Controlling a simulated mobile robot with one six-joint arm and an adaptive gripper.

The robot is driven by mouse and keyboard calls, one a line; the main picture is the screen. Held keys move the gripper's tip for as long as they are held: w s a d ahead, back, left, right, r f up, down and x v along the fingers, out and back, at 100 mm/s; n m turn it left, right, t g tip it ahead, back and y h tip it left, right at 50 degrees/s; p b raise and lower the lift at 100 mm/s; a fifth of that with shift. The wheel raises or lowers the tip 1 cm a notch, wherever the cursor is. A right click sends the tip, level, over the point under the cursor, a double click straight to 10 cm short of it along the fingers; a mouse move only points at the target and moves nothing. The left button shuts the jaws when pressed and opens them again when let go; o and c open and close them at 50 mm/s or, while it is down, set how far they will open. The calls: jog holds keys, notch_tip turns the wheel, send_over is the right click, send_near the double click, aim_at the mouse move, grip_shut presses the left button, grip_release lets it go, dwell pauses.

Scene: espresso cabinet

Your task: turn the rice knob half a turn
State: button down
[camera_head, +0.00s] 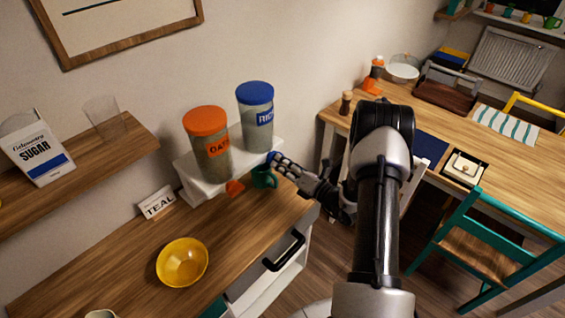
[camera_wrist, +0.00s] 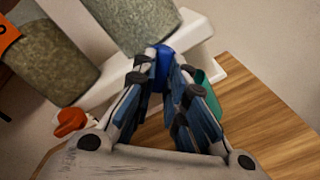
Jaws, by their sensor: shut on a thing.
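The rice dispenser (camera_head: 257,118) has a blue lid and a clear body with a blue label. It stands on the white stand, right of the oats dispenser. Its blue knob (camera_wrist: 161,58) sticks out of the stand's front, between my fingertips. My gripper (camera_wrist: 162,72) is shut on that knob. In the head view my gripper (camera_head: 277,161) reaches in from the right and hides most of the knob. A teal mug (camera_head: 264,178) stands below the knob. It shows partly behind my right finger in the wrist view (camera_wrist: 210,95).
The oats dispenser (camera_head: 208,145) has an orange lid and an orange knob (camera_head: 235,187). A yellow bowl (camera_head: 182,262) and a TEAL sign (camera_head: 157,202) are on the counter. An open drawer (camera_head: 272,278) juts out below. A shelf (camera_head: 80,160) holds a sugar box and a glass.

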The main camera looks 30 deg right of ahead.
jog(key=shift+r+m+p, duration=0.1)
jog(key=shift+m+p, duration=0.95)
jog(key=shift+m, duration=3.15)
jog(key=c, duration=1.6)
grip_release()
jog(key=v, duration=1.2)
